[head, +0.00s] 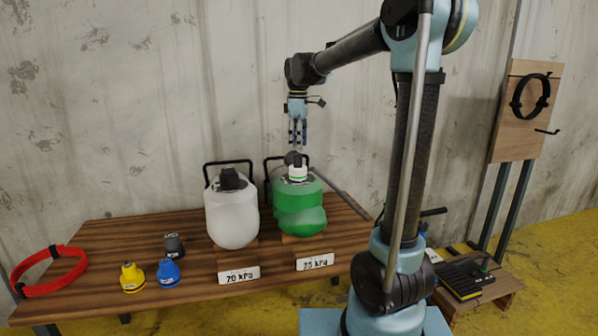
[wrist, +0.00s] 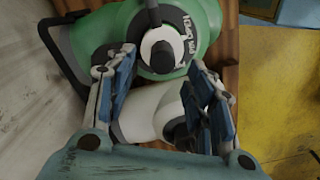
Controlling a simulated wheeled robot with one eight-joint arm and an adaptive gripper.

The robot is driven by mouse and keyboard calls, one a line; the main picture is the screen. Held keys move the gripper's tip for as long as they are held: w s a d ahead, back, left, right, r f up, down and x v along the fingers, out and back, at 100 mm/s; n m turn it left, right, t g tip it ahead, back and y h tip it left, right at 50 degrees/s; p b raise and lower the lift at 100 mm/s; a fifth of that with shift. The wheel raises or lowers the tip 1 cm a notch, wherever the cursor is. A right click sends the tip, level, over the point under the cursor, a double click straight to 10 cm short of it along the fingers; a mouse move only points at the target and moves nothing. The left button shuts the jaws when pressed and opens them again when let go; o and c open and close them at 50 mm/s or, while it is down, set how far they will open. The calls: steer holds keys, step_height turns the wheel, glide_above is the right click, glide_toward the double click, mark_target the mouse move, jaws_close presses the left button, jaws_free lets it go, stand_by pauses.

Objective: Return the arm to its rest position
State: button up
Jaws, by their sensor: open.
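My gripper (head: 298,132) hangs from the raised arm, pointing down above the green tank (head: 299,212). In the wrist view my gripper (wrist: 168,100) has its blue-padded fingers spread apart with nothing held between them. A white and black fitting (head: 296,168) sits on top of the green tank, below the fingertips. In the wrist view the fitting (wrist: 165,45) lies just beyond the fingers. The fingers look apart from it in the head view.
A white tank (head: 232,212) stands left of the green one on the wooden table (head: 190,290). Yellow (head: 132,278), blue (head: 168,272) and dark (head: 174,246) caps and a red hose ring (head: 50,272) lie further left. A low bench (head: 480,285) and wooden panel (head: 522,115) are right.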

step_height(320, 180, up, 4)
steer(key=shift+r, duration=0.4)
steer(key=shift+s+d, duration=0.3)
steer(key=shift+d, duration=0.05)
steer(key=s+d+f+m+t, duration=0.1)
steer(key=s+d+f+m, duration=0.4)
steer(key=s+d+f, duration=0.55)
steer(key=s+d+f+m+t, duration=0.1)
steer(key=s+d+f+m, duration=0.5)
steer(key=s, duration=0.7)
steer(key=s+d+f+m, duration=0.3)
steer(key=s+f+m, duration=0.1)
steer(key=s+f, duration=0.4)
step_height(320, 180, down, 2)
steer(key=shift+d+f, duration=0.1)
steer(key=shift+d, duration=0.2)
